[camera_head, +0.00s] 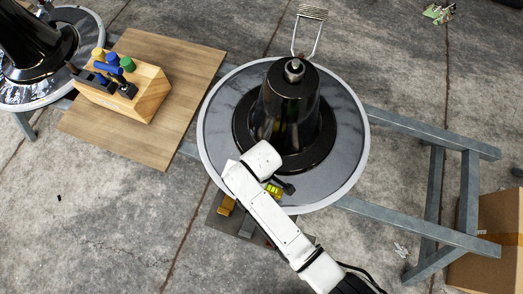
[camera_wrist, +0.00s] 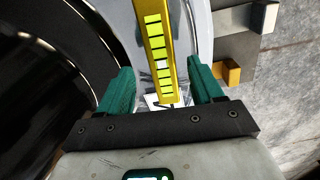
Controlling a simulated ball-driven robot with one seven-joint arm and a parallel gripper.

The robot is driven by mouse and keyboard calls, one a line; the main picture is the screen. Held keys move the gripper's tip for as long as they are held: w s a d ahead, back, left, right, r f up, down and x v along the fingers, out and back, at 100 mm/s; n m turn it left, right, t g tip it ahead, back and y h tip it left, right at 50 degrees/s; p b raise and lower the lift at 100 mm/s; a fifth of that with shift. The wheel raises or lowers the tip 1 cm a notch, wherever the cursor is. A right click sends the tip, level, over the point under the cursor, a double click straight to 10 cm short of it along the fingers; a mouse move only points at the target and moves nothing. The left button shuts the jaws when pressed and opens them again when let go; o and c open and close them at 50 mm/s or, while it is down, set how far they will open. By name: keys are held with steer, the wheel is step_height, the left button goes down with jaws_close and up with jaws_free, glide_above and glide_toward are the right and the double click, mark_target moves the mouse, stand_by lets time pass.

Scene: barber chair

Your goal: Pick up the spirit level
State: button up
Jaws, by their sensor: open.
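The spirit level is a yellow bar with bright yellow-green segments in the wrist view (camera_wrist: 157,50). It runs from the top edge down between my fingers. In the head view a small yellow part of it (camera_head: 273,191) shows beside my arm's end, over the front of the grey round chair base (camera_head: 340,170). My gripper (camera_wrist: 161,78) is open, with one green finger on each side of the level and a gap on both sides. In the head view my gripper (camera_head: 278,186) is mostly hidden by my white arm.
The black chair column (camera_head: 290,105) rises close beyond my gripper. Orange-yellow blocks (camera_head: 226,205) lie on a grey plate just left of my arm. A wooden block with coloured-handled tools (camera_head: 150,92) stands on a board at left. A metal frame (camera_head: 400,215) and cardboard box (camera_head: 500,240) are at right.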

step_height(320, 180, down, 5)
steer(key=shift+s+r+b, duration=0.1)
steer(key=shift+r+b, duration=0.05)
steer(key=shift+b, duration=0.55)
steer(key=c, duration=1.2)
steer(key=shift+r, duration=0.1)
jaws_close()
steer(key=shift+r, duration=0.1)
